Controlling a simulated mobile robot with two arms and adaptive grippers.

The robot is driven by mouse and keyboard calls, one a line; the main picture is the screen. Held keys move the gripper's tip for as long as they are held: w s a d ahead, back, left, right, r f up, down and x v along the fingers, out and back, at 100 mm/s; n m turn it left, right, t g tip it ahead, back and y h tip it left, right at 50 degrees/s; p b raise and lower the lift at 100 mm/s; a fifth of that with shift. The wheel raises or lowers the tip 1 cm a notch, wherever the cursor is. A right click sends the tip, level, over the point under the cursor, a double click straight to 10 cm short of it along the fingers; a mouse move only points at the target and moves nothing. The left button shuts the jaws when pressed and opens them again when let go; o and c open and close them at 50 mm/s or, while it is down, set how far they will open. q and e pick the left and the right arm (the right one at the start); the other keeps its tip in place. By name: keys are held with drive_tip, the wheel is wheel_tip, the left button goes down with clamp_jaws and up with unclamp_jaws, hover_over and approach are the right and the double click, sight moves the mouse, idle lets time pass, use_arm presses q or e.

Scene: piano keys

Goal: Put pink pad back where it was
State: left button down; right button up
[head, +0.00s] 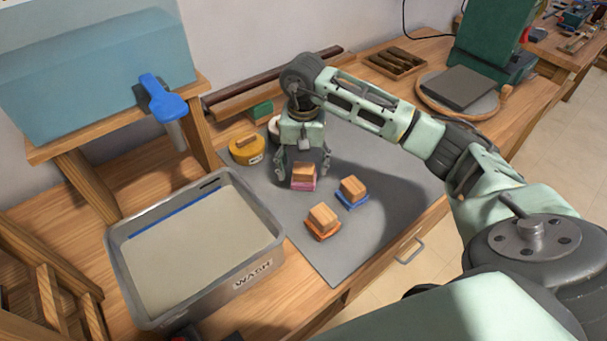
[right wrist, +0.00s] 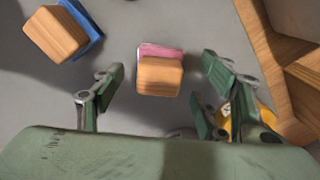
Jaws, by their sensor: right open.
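The pink pad (head: 303,184) has a wooden block handle on top and sits on the grey mat (head: 350,240). It also shows in the right wrist view (right wrist: 160,50), with its wooden handle (right wrist: 160,77) between the finger lines. My right gripper (head: 303,172) is open, pointing down over the pink pad, with one finger on each side of it. In the right wrist view the fingers (right wrist: 155,90) stand apart from the handle. A blue pad (head: 352,192) and an orange pad (head: 322,223) with similar handles lie in front of it on the mat. My left gripper is not in view.
A grey tub marked WASH (head: 258,274) stands left of the mat. A yellow round container (head: 246,150) and a green block (head: 261,110) are behind the mat. A water tank with a blue tap (head: 165,100) stands at the upper left. The mat's front right is clear.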

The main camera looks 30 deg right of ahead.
sight(303, 170)
wheel_tip(303, 170, up, 7)
drive_tip(key=shift+f+b, duration=0.15)
drive_tip(key=shift+b, duration=0.3)
drive_tip(key=shift+r, duration=0.75)
